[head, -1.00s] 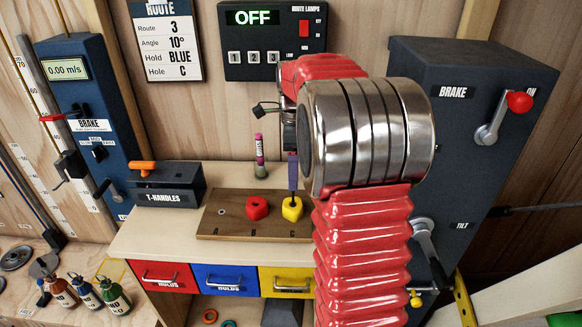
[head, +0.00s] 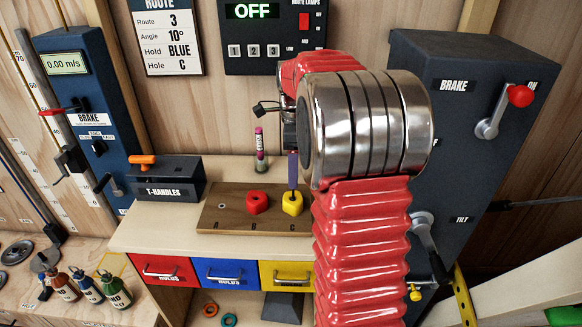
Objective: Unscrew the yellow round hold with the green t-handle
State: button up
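The yellow hold (head: 292,204) sits on the brown board (head: 225,222) near the letter C, right of a red hold (head: 257,202). My gripper (head: 292,172) is directly above the yellow hold, mostly hidden behind my red-sleeved arm. A narrow slate-purple bar shows there, its lower end very close to the hold's top; I cannot tell whether it is a finger or part of a tool, nor whether it touches. I cannot see the gripper's opening. No green t-handle is visible. An orange handle (head: 142,159) is on the dark T-HANDLES rack (head: 170,192) at the left.
A dark blue post (head: 85,120) is at the left and a large BRAKE box (head: 460,130) at the right. Red, blue and yellow drawers lie below the bench (head: 140,238). The bench front is clear.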

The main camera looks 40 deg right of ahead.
jog(key=shift+f, duration=0.3)
dwell(0.4)
jog(key=n, duration=0.7)
jog(key=shift+r, duration=1.5)
jog(key=m, duration=0.7)
jog(key=shift+r, duration=0.15)
jog(key=shift+r, duration=3.4)
